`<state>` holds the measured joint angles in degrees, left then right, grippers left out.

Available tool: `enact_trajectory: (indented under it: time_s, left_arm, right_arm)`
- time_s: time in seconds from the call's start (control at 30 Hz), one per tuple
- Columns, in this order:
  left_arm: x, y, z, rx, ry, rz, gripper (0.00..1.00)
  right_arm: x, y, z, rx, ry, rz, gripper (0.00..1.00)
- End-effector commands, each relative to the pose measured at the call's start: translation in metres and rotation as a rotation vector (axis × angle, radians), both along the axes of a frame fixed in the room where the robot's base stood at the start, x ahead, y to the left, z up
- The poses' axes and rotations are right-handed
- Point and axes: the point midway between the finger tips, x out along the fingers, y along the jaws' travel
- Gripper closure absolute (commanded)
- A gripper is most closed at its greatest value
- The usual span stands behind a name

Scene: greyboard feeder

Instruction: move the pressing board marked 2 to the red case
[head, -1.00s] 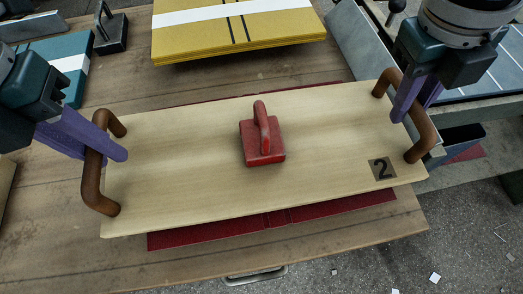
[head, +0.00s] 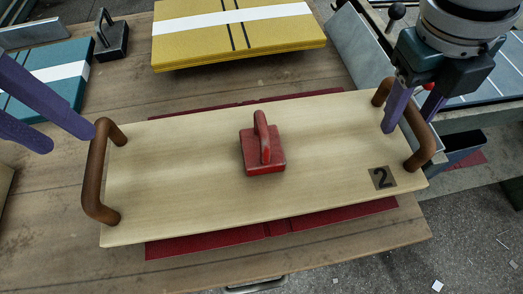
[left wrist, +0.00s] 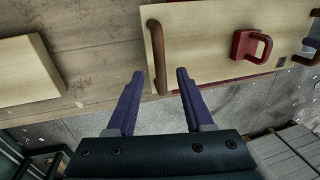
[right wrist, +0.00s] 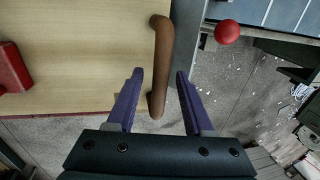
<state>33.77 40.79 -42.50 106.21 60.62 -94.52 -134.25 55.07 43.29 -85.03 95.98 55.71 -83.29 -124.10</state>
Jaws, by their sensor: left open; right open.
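The pressing board marked 2 (head: 200,190) is a pale wooden board with a brown handle at each end. It lies across a dark red thing (head: 220,240), perhaps the red case, which shows along its front and back edges. A red block with a handle (head: 265,155) sits on the board's middle. My left gripper (head: 72,136) is open and empty, up and left of the board's left handle (head: 97,180). My right gripper (head: 410,115) is open, its fingers on either side of the right handle (head: 420,135); the right wrist view shows this handle (right wrist: 161,60) between and beyond the fingers.
A yellow stack with a white band (head: 230,45) lies at the back. A teal stack (head: 60,75) and a dark handled block (head: 112,40) stand at the back left. A grey machine (head: 350,45) is at the right. The table's front left (head: 50,230) is clear.

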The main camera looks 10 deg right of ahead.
Motion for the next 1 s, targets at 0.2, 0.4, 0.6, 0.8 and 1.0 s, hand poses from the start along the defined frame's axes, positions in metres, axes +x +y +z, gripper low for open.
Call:
enact_trajectory:
  time_s: [0.2, 0.4, 0.6, 0.8, 1.0]
  left_arm:
    - [0.001, 0.008, 0.039, 0.001, -0.003, 0.000, 0.48]
    - [0.000, 0.010, 0.052, 0.000, -0.001, 0.000, 0.48]
    - [0.000, 0.010, 0.053, 0.000, 0.000, 0.000, 0.48]
    - [0.000, 0.010, 0.052, 0.000, 0.001, 0.000, 0.48]
    - [0.000, 0.010, 0.052, 0.000, 0.001, 0.000, 0.48]
  right_arm:
    - [0.000, 0.000, 0.000, 0.000, 0.000, 0.000, 0.48]
    - [0.000, 0.001, 0.005, 0.002, -0.002, 0.000, 0.48]
    - [0.001, 0.008, 0.039, 0.003, -0.005, 0.002, 0.48]
    - [0.001, 0.017, 0.083, 0.002, -0.005, 0.002, 0.48]
    - [0.000, 0.022, 0.111, 0.001, -0.003, 0.000, 0.48]
